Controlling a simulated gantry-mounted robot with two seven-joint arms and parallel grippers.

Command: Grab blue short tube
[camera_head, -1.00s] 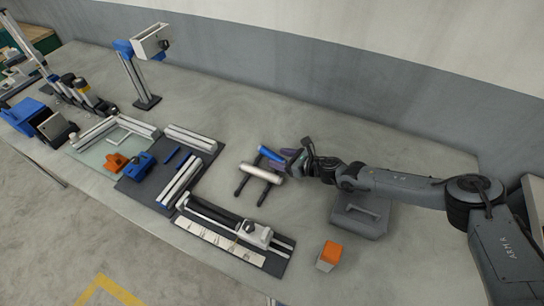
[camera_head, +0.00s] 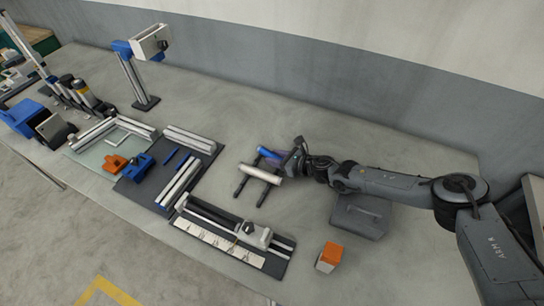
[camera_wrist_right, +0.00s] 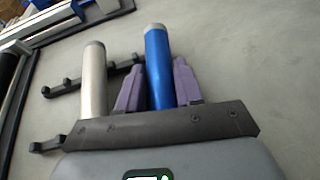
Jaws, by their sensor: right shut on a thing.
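The blue short tube (camera_head: 269,153) lies at the far side of a small dark rack (camera_head: 240,187) on the table. It also shows in the right wrist view (camera_wrist_right: 158,65), between the two purple fingers. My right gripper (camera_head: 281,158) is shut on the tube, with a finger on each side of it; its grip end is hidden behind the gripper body. A silver tube (camera_head: 262,171) lies beside it on the rack and also shows in the right wrist view (camera_wrist_right: 94,80). I cannot tell whether the blue tube still touches the rack. My left gripper is not in view.
A grey case (camera_head: 362,214) and an orange-topped block (camera_head: 328,257) stand near my right arm. A dark fixture with rails (camera_head: 235,233) lies to the front left. A blue-headed stand (camera_head: 140,70) is at the back. The table behind the rack is clear.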

